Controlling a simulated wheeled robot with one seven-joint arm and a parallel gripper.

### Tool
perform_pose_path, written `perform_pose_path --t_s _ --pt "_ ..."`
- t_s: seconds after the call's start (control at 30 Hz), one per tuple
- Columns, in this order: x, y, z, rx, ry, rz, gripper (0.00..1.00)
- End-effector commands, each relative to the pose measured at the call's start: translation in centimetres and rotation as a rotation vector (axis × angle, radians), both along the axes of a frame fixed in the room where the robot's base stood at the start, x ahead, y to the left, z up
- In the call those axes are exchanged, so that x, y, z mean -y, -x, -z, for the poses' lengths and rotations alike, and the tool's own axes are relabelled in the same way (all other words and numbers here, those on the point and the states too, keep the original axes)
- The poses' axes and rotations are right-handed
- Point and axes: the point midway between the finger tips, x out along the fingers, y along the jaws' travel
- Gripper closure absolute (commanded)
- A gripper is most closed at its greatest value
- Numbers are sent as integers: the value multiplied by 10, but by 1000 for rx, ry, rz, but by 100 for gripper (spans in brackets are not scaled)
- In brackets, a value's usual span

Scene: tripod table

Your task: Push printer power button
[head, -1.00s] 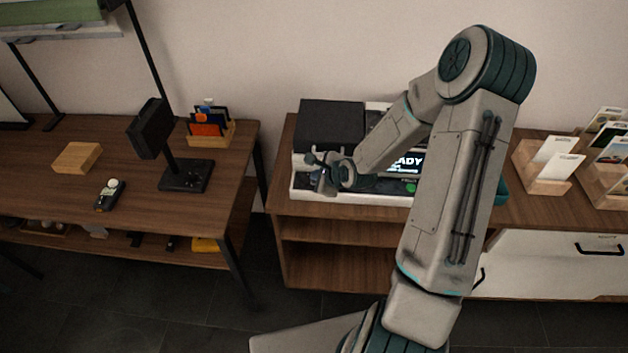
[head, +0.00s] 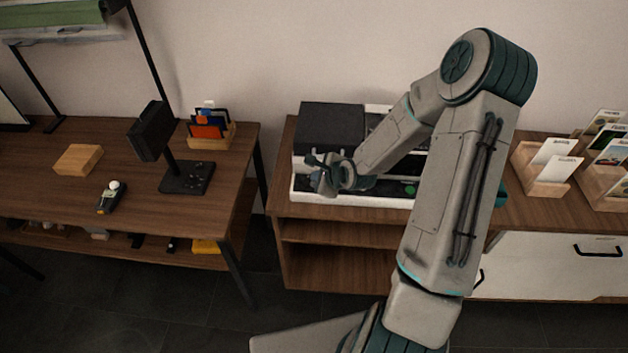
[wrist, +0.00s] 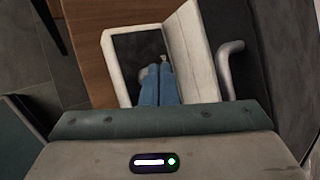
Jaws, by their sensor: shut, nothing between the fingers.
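The printer (head: 335,125) is a black and white machine on the wooden cabinet, partly hidden behind my arm. Its display, beside my forearm, is dark in the head view. A green spot (head: 410,189) shows on its front, to the right of my gripper. My gripper (head: 314,161) is at the left part of the printer's front. In the wrist view my gripper (wrist: 161,72) has its blue fingers together and empty, reaching into a dark recess (wrist: 133,52) framed in white. A small pale piece (wrist: 165,60) is at the fingertips; I cannot tell whether it is the power button or whether they touch.
The wooden cabinet (head: 310,258) carries card holders (head: 545,172) at the right. A separate table (head: 50,195) at the left holds a black stand device (head: 185,177), a wooden block (head: 78,159) and a handheld device (head: 110,197). A gap separates the two.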

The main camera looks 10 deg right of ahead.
Motion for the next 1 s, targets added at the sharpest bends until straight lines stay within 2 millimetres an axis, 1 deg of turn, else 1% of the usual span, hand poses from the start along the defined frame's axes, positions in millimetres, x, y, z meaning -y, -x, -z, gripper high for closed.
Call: perform_pose_path --t_s 0.03,0.33,0.43,1.0 --pt "0 0 -5 0 -1 1 100" --pt "0 0 -4 0 0 0 100" --pt "0 0 -7 0 0 0 100" --pt "0 0 -63 0 -1 -1 100"
